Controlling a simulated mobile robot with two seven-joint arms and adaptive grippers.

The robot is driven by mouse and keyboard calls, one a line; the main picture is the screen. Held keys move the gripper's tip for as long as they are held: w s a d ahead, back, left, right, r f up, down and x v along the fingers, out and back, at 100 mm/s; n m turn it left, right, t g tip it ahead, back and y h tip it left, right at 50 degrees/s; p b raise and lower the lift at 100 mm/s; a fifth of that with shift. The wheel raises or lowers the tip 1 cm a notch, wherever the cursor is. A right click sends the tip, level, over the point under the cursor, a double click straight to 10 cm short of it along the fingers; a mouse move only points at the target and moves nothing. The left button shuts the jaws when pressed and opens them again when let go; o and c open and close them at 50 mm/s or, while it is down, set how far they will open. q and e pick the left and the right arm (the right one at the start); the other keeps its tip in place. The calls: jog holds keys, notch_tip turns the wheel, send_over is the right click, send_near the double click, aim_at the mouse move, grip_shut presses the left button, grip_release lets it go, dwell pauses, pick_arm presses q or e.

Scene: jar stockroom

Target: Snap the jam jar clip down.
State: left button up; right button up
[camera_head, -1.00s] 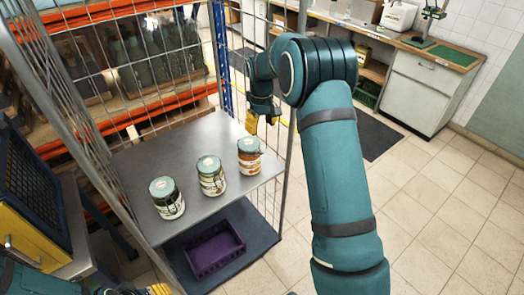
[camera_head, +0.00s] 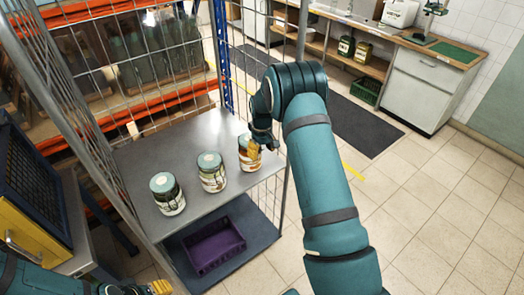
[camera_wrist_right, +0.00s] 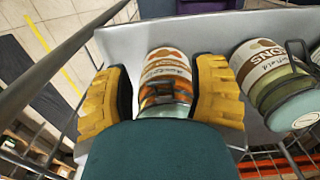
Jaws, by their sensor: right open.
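Three glass clip-top jars stand upright in a row on the grey metal shelf (camera_head: 205,138). The right-hand jar (camera_head: 243,146) has an orange and white label; I cannot read whether it is jam. It also shows in the right wrist view (camera_wrist_right: 166,70), with a dark clip on its near side; my gripper's body hides its lid. My right gripper (camera_head: 262,146) is open, its yellow fingers on either side of this jar (camera_wrist_right: 163,98). Contact is unclear. My left gripper (camera_head: 138,290) is at the bottom left edge, partly cut off, away from the jars.
The middle jar (camera_head: 211,178) and left jar (camera_head: 169,200) stand close by on the same shelf. A purple crate (camera_head: 214,248) sits on the lower shelf. Wire mesh (camera_head: 145,65) closes the shelf's back. The tiled floor at right is open.

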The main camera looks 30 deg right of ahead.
grip_shut()
pick_arm(q)
jog(key=shift+f, duration=0.1)
